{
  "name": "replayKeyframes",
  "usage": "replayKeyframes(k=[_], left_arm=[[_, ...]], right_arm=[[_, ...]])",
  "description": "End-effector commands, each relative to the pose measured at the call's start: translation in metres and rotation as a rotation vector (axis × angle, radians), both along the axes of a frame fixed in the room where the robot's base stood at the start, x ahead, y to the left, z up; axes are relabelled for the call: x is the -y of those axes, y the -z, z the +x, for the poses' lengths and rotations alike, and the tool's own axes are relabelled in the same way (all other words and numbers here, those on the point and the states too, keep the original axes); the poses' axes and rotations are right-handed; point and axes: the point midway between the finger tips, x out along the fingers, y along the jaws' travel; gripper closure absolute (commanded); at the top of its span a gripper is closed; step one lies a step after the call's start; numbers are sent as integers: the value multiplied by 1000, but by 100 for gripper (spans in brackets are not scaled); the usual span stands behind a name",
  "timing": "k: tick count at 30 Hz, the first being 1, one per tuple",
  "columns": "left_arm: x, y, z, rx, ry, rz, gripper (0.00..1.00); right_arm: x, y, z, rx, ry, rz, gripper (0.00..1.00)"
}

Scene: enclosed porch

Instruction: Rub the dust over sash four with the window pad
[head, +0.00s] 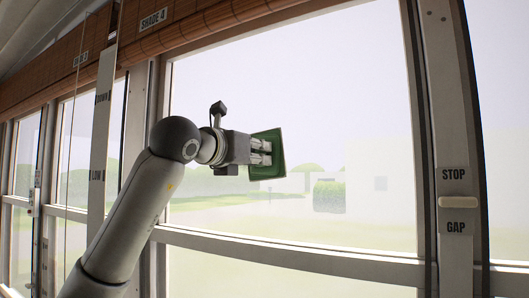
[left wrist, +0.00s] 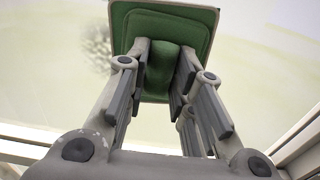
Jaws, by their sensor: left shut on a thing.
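The window pad (head: 277,142) is a green block with a paler rim, held tilted in front of the large pane under the "SHADE 4" label (head: 153,19). My left gripper (head: 261,152) is shut on it. In the left wrist view the fingers (left wrist: 164,65) close on the pad's green grip, and the pad (left wrist: 196,20) spreads beyond them. The sash four glass (head: 340,90) looks pale and hazy. A grey speckled patch (left wrist: 97,46) shows left of the pad; I cannot tell whether it is dust. Contact between pad and glass is unclear. My right gripper is out of view.
A wooden rolled shade (head: 200,22) runs above the panes. A post on the right carries "STOP" and "GAP" labels with a pale tab (head: 458,202). A horizontal sash rail (head: 300,256) crosses below the pad.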

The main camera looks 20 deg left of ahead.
Motion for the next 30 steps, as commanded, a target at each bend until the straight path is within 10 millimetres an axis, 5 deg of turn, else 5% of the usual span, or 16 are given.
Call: replayKeyframes(k=[30], left_arm=[[-62,0,4,-3,-4,-2,96]], right_arm=[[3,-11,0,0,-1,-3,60]])
